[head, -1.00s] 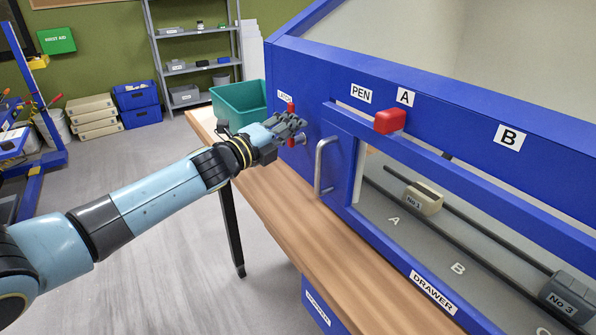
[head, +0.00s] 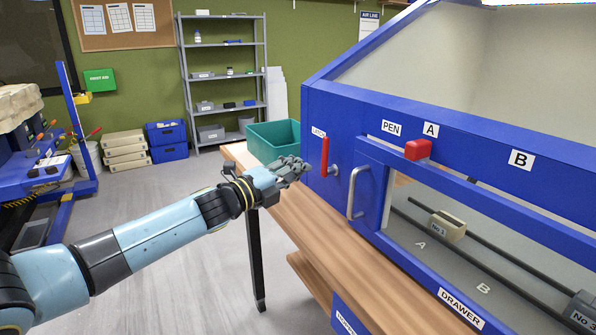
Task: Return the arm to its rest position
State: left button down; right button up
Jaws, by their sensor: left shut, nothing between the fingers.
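My left arm reaches in from the left across the picture. My left gripper (head: 298,167) is shut and empty, just left of the blue cabinet's front and above the wooden bench. The red latch handle (head: 325,158) on the cabinet stands upright, a little right of the fingertips and apart from them in the picture. It partly covers the latch label. My right gripper is not in view.
A silver door handle (head: 356,192) juts out from the blue cabinet (head: 350,110). A red knob (head: 418,150) sits on the rail under label A. A teal bin (head: 272,142) stands behind my gripper on the wooden bench (head: 315,225). Open floor (head: 185,285) lies left of the bench.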

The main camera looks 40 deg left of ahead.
pick_arm(q)
jog(key=s+d+f+n+g+y+b, duration=0.1)
jog(key=s+f+n+g+b, duration=0.15)
jog(key=s+f, duration=0.85)
jog(key=s+d+f+n+g+y+b, duration=0.1)
jog(key=s+f+n+g+y+b, duration=0.2)
jog(key=f, duration=1.5)
jog(key=s+d+f+n+g+b, duration=0.15)
jog(key=s+f+n+b, duration=0.5)
jog(key=f, duration=0.85)
jog(key=s+d+f+n+g, duration=0.2)
jog(key=s+f, duration=0.4)
jog(key=s, duration=0.6)
jog(key=s+d+f+n+g+b, duration=0.1)
jog(key=s+f+n+g, duration=0.3)
jog(key=s+f, duration=0.3)
jog(key=s+d+f+n+g+b, duration=0.1)
jog(key=s+f+n+g, duration=0.3)
jog(key=s, duration=1.2)
notch_tip(320, 180, down, 3)
jog(key=shift+s+d+f+g, duration=0.15)
jog(key=shift+s+d+g, duration=0.15)
jog(key=shift+d, duration=0.5)
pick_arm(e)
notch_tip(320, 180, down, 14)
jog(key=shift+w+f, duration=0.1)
